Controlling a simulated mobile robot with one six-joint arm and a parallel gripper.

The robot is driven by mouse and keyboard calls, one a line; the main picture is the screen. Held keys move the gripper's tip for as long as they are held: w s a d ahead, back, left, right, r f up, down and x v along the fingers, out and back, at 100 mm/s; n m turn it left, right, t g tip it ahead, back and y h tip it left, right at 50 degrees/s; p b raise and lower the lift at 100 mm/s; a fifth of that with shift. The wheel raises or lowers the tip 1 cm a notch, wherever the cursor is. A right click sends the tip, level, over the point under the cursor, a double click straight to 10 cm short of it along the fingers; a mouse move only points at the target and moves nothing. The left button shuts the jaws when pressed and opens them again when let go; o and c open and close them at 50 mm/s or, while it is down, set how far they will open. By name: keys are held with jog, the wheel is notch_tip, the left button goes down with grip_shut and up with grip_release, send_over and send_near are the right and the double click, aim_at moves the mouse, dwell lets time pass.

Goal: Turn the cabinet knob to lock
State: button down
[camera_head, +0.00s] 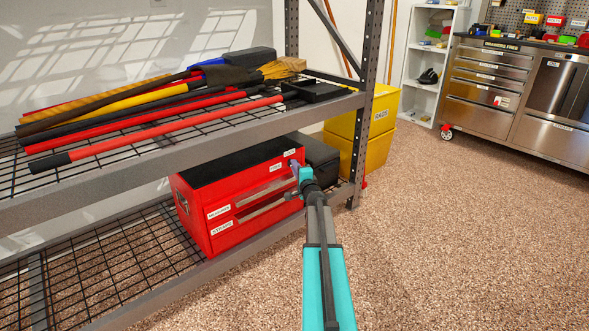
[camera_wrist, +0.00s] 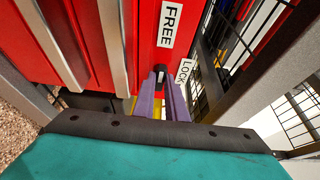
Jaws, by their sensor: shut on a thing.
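The red tool cabinet (camera_head: 235,193) sits on the lower shelf, with a FREE label (camera_wrist: 170,24) and a LOCK label (camera_wrist: 185,71) on its front. The small dark knob (camera_wrist: 160,71) is beside these labels in the wrist view. My gripper (camera_wrist: 162,88) has its purple fingers close together and shut on the knob. In the head view my gripper (camera_head: 299,168) reaches the upper right corner of the cabinet front. There the knob is mostly hidden, and its exact angle is hard to tell.
The steel shelf upright (camera_head: 371,95) stands right of the cabinet, and the upper shelf beam (camera_head: 200,145) runs above it. A dark case (camera_head: 320,160) and yellow bins (camera_head: 375,125) are close by. Open floor (camera_head: 470,240) lies to the right.

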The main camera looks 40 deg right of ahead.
jog(key=shift+w+d+r, duration=0.1)
jog(key=shift+w+d, duration=0.05)
jog(key=shift+w, duration=0.05)
